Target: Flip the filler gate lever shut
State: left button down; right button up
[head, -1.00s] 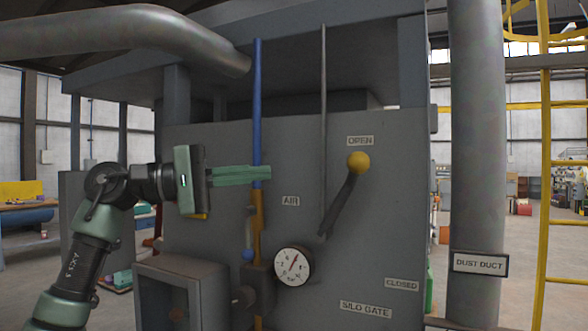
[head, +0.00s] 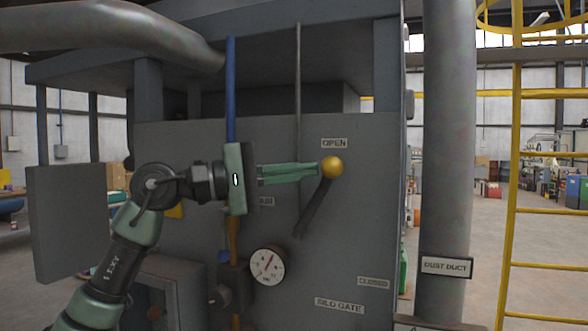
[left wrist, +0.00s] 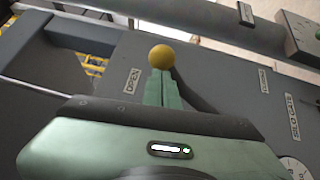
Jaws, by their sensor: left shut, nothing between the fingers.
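The gate lever is a dark arm (head: 314,208) with a yellow ball knob (head: 331,167), on a grey panel. It tilts up and right, with the knob just below the OPEN label (head: 334,143). The CLOSED label (head: 374,282) is lower right, above the SILO GATE label (head: 339,305). My left gripper (head: 318,170) is shut and empty, its green fingertips at the left side of the knob. In the left wrist view the knob (left wrist: 161,57) sits right beyond the fingertips (left wrist: 161,74); I cannot tell whether they touch. My right gripper is not in view.
A pressure gauge (head: 267,266) and a blue and orange pipe (head: 231,90) are on the panel's left. A thin grey rod (head: 298,90) runs down towards the lever. A thick DUST DUCT pipe (head: 447,150) and yellow ladder (head: 512,200) stand right.

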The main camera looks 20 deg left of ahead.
pick_arm(q)
jog(key=shift+d, duration=0.1)
jog(key=d+f+m+g+y+p, duration=0.3)
jog(key=d+f+m+y+p, duration=0.3)
jog(key=d+f+y, duration=0.4)
jog(key=shift+s+f+m+y, duration=0.35)
jog(key=shift+f+y, duration=0.45)
jog(key=shift+f, duration=1.2)
